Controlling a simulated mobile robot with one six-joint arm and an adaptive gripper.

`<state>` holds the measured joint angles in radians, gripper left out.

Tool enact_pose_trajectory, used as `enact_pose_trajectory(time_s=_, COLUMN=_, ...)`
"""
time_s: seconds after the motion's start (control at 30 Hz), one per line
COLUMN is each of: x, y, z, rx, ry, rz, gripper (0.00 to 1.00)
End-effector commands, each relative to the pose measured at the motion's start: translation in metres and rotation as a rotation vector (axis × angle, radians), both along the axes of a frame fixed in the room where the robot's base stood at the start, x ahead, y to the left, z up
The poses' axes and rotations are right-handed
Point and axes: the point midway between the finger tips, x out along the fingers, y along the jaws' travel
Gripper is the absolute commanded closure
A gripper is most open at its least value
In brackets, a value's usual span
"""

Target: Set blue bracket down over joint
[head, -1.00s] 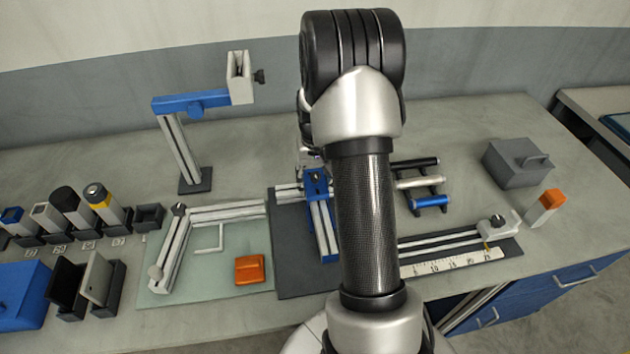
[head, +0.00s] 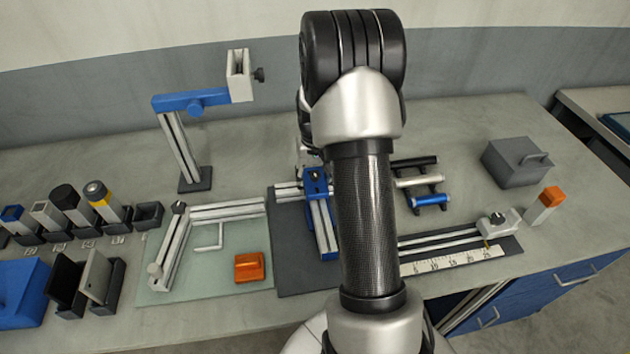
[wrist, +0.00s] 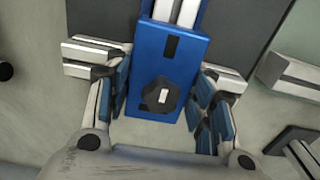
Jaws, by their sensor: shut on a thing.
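The blue bracket (wrist: 165,75), with a black knob and a dark slot, fills the middle of the wrist view. In the head view it (head: 317,184) shows just left of my arm. My gripper (wrist: 165,95) has its blue-padded fingers on either side of the bracket and is shut on it. Pale rail ends (wrist: 90,58) stick out left and right behind the fingers. A pale rail (wrist: 180,10) runs away from the bracket at the top. The joint is hidden under the bracket, and I cannot tell whether the bracket touches it.
A grey mat (head: 290,240) lies below the bracket. To the left are a pale green mat (head: 180,285), an orange block (head: 249,267) and a tall stand (head: 180,150). To the right are several small rollers (head: 418,182), a grey box (head: 515,165) and a ruler (head: 452,262).

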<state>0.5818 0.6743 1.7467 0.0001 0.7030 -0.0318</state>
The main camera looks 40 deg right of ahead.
Motion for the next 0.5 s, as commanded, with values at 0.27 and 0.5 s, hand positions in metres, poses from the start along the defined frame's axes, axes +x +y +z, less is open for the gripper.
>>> enact_pose_trajectory(time_s=0.27, x=-0.0066, y=0.004, z=-0.0148, rx=0.012, ry=0.02, rz=0.0, gripper=0.44)
enact_pose_trajectory(time_s=0.5, x=-0.0069, y=0.0043, z=-0.0143, rx=0.013, ry=0.021, rz=0.0, gripper=0.28)
